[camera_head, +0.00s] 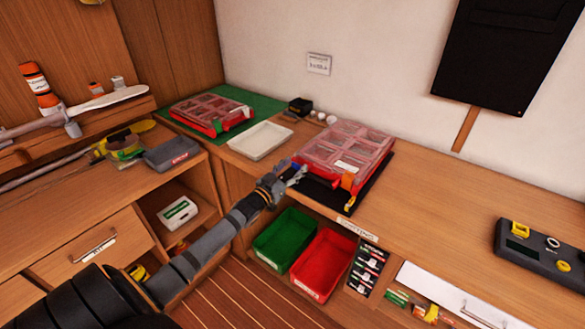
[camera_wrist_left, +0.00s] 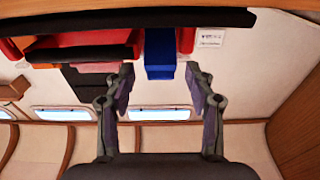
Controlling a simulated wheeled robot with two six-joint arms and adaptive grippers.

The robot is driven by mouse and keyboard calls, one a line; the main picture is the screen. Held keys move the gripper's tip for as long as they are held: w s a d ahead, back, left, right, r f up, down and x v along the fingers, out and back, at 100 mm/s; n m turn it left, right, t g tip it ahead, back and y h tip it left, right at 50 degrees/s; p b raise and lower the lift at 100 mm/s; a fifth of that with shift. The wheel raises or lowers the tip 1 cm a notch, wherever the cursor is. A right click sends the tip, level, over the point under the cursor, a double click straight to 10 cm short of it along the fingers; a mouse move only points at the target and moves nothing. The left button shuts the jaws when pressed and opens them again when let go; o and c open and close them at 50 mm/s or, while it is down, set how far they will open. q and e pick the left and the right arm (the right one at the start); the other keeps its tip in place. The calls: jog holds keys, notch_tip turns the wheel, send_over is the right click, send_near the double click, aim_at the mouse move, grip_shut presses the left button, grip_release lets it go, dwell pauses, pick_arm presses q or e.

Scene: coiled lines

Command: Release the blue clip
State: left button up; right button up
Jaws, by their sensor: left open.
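The red case (camera_head: 318,159) with a clear lid lies on a dark mat on the bench at the middle of the head view. Its orange clip (camera_head: 348,181) shows at the front right. The blue clip (camera_wrist_left: 160,52) is in the left wrist view, on the red case wall (camera_wrist_left: 186,40), just beyond my fingertips. In the head view it is mostly hidden by my gripper. My left gripper (camera_head: 297,174) is at the case's front left corner. Its fingers (camera_wrist_left: 160,82) are open, apart on either side of the clip's line, with nothing between them. My right gripper is not in view.
A second red case (camera_head: 210,113) lies on a green mat at the back left. A white tray (camera_head: 260,140) stands between the cases. Green (camera_head: 285,240) and red (camera_head: 323,264) bins sit below the bench edge. The bench right of the case is clear up to a dark device (camera_head: 545,252).

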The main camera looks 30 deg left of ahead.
pick_arm(q)
jog(key=s, duration=0.7)
jog(key=shift+s+a+f, duration=0.25)
jog(key=shift+f, duration=0.1)
dwell(0.4)
jog(key=s+a+f+n+g+y, duration=0.1)
jog(key=s+a+f+g, duration=0.15)
jog(key=f, duration=0.65)
jog(key=s+a+f+g+y, duration=0.1)
jog(key=s+a+f+y, duration=0.15)
jog(key=f, duration=0.65)
jog(key=s+f+g, duration=0.3)
jog(key=s+f, duration=0.2)
jog(key=f, duration=0.5)
jog(key=s+f+g, duration=0.3)
jog(key=s+f, duration=0.3)
jog(key=f, duration=0.3)
jog(key=s+d+f+g, duration=0.2)
jog(key=s+d+f, duration=0.3)
jog(key=s, duration=0.4)
jog(key=s+d+f+g+h, duration=0.1)
jog(key=s+d+f+g, duration=0.2)
jog(key=s, duration=0.7)
jog(key=s+d+f+g, duration=0.3)
jog(key=s+d+f, duration=0.4)
jog(key=s+f, duration=0.2)
jog(key=shift+s+d+f+m, duration=0.2)
jog(key=shift+s+f+m, duration=0.1)
jog(key=shift+f, duration=0.2)
